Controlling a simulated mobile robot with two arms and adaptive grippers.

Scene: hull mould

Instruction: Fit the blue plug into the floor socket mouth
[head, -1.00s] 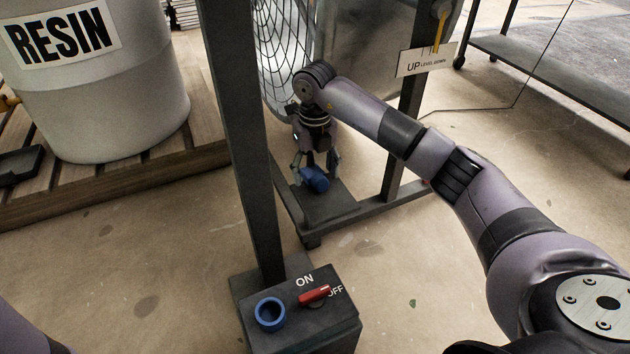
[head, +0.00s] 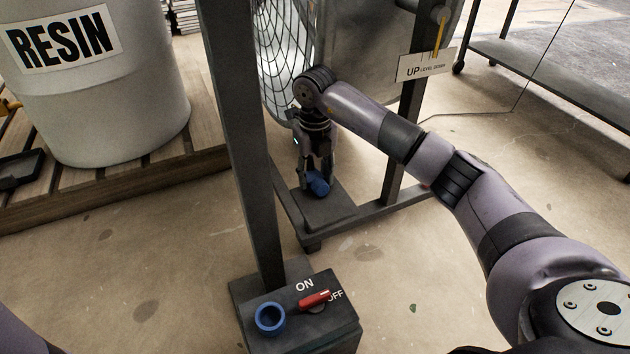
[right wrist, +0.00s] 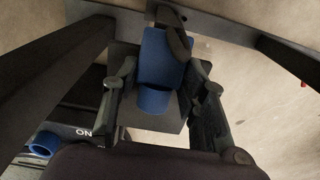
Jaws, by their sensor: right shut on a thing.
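The blue plug (head: 319,186) is at the small dark base plate at the foot of the fan frame. My right gripper (head: 314,176) points down and is shut on it. In the right wrist view the plug (right wrist: 163,62) sits between the two fingers, with a dark curved piece against its far end. I cannot tell whether it still touches the plate. The socket mouth is a blue ring (head: 270,331) on top of a dark box on the floor, nearer to me, and looks empty. It also shows in the right wrist view (right wrist: 45,143). My left gripper is out of view.
The dark box (head: 320,338) carries a red lever (head: 314,300) between ON and OFF labels. A dark frame post (head: 243,130) rises behind the box, left of my right gripper. A resin drum (head: 110,120) stands on a pallet at left. Floor right of the box is clear.

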